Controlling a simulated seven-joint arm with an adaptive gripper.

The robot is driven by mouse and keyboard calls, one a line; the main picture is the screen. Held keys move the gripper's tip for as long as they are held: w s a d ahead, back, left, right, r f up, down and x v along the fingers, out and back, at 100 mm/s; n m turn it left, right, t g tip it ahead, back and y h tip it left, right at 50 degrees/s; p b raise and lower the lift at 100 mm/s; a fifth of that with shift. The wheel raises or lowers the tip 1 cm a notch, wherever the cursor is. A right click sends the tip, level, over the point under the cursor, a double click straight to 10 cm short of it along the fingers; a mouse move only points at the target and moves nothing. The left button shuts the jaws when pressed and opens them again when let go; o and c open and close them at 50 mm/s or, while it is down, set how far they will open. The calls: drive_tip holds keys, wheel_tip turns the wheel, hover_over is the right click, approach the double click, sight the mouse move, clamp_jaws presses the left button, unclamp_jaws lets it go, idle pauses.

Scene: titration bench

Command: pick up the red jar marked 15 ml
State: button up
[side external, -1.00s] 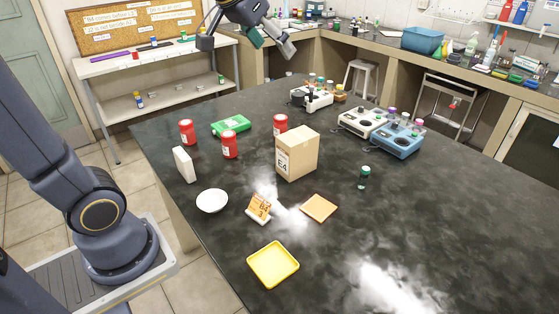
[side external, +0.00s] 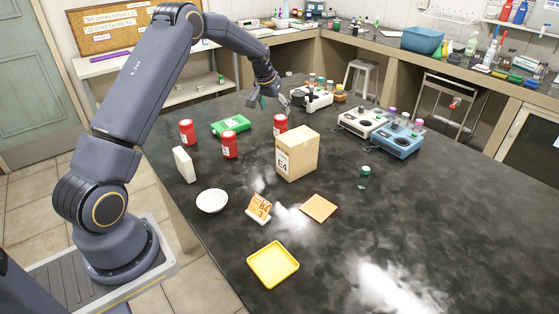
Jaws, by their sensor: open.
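Three red jars stand upright on the black bench: one at the left (side external: 187,132), one in the middle (side external: 230,145), and one at the back (side external: 280,125), partly behind the cardboard box. Their labels are too small to read, so I cannot tell which is marked 15 ml. My gripper (side external: 275,107) is open and empty, pointing down just above and behind the back red jar. I cannot tell whether it touches that jar.
A cardboard box (side external: 297,155) marked E4 stands close in front of the back jar. A white bowl (side external: 212,201), number sign (side external: 259,207) and yellow tray (side external: 273,265) are nearer.

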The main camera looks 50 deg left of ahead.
sight(280, 126)
drive_tip(key=x, duration=1)
drive_tip(key=shift+w+d, duration=0.1)
drive_tip(key=shift+c, duration=0.2)
drive_tip(key=c, duration=1.1)
